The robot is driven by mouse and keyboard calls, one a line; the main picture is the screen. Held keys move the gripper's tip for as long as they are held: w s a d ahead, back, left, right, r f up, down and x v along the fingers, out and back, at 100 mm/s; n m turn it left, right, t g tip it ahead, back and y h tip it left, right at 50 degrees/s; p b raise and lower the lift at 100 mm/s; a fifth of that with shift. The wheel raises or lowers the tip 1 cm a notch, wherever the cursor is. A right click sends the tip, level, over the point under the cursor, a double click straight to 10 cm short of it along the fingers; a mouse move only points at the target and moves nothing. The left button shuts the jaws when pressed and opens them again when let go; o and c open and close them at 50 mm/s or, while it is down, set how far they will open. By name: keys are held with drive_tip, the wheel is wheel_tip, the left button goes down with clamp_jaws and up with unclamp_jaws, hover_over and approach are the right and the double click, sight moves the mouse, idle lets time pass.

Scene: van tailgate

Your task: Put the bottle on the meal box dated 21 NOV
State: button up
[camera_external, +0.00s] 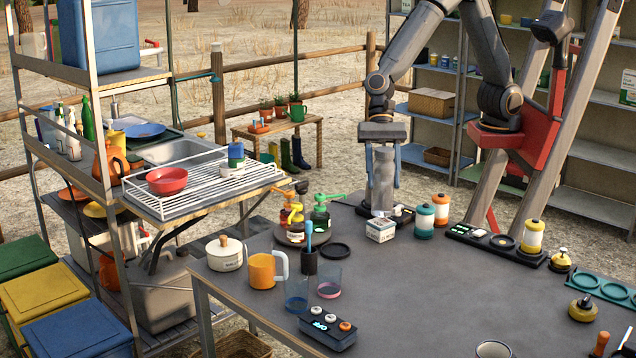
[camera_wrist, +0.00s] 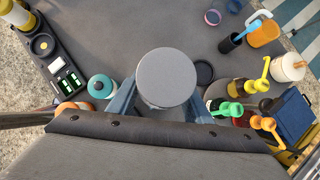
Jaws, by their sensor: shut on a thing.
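My gripper (camera_external: 383,160) points down at the back of the grey table and is shut on a tall grey bottle (camera_external: 382,185), held upright. In the wrist view the bottle's round grey top (camera_wrist: 166,78) fills the space between my blue-grey fingers (camera_wrist: 160,98). A small white box (camera_external: 380,230) with dark print sits on the table just in front of the bottle's lower end; its date is too small to read surely. I cannot tell whether the bottle's base touches anything. The wrist view does not show the box; the bottle and gripper hide what lies below.
Teal (camera_external: 424,221) and orange (camera_external: 440,208) canisters stand close right of the box. A black tray with a yellow canister (camera_external: 531,237) lies farther right. Pump bottles (camera_external: 320,218) and a dark disc (camera_external: 335,250) are to the left. The table's middle (camera_external: 430,290) is clear.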

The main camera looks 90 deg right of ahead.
drive_tip(key=shift+f, duration=0.95)
drive_tip(key=shift+f, duration=0.1)
drive_tip(key=o, duration=1.3)
drive_tip(key=shift+f, duration=0.1)
drive_tip(key=shift+r, duration=0.3)
drive_tip(key=b+v, duration=0.1)
drive_tip(key=v, duration=1)
drive_tip(key=shift+d+r, duration=0.25)
drive_tip(key=shift+r, duration=0.1)
drive_tip(key=s+d+f+n+h, duration=0.2)
drive_tip(key=d+n, duration=0.4)
drive_tip(key=d, duration=0.3)
drive_tip(key=s+d+f+n+h, duration=0.2)
drive_tip(key=s+d+f+n, duration=0.3)
drive_tip(key=d, duration=0.4)
drive_tip(key=s+d+f+n+t+h, duration=0.1)
drive_tip(key=d+f+n, duration=0.4)
drive_tip(key=d, duration=0.5)
drive_tip(key=shift+s+f+n+h, duration=0.35)
drive_tip(key=shift+s+n+h, duration=0.45)
drive_tip(key=shift+s+n, duration=0.35)
